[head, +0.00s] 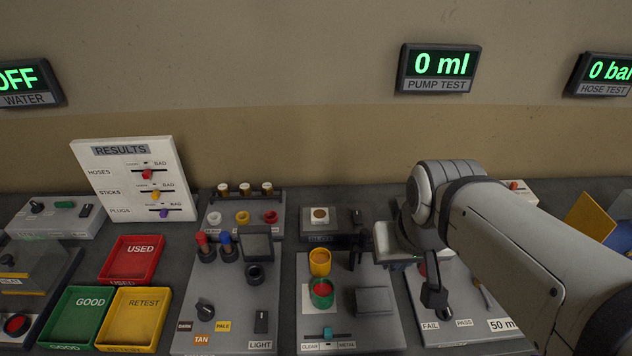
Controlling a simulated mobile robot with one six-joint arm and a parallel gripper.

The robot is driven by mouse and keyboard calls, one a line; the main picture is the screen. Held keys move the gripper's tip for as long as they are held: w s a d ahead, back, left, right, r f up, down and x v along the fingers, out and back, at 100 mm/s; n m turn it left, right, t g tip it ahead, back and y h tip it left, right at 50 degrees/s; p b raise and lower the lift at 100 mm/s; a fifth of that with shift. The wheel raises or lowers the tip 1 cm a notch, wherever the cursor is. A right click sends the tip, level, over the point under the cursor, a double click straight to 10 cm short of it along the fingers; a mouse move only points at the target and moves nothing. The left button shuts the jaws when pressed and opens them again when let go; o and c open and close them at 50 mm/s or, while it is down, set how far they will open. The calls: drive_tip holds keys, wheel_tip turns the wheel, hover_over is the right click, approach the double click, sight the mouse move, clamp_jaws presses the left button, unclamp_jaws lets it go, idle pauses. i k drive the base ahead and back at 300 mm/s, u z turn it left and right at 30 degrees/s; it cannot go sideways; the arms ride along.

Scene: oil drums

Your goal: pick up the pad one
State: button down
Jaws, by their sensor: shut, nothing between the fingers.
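A white square pad (310,304) lies on the grey panel with the CLEAR and METAL slider. A green round piece with a red centre (322,293) sits on or over the pad. A yellow cup-like piece (320,262) with a reddish inside stands just behind it. I cannot tell for sure which piece is the pad one. My gripper (434,308) is shut and empty, pointing down over the FAIL and PASS panel, to the right of the pad. My arm hides part of that panel and a red piece behind the gripper.
A grey block (374,301) stands between the pad and my gripper. Dark posts (356,252) rise behind it. Red USED (115,278), green GOOD (60,336) and yellow RETEST (112,340) trays stand at left. A RESULTS board (90,170) stands behind them.

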sight(319, 215)
drive_tip(key=u, duration=0.05)
drive_tip(key=k, duration=0.5)
drive_tip(key=z, duration=1.15)
drive_tip(key=k, duration=0.75)
drive_tip(key=u, duration=1.05)
drive_tip(key=i, duration=1)
drive_tip(key=u, duration=0.05)
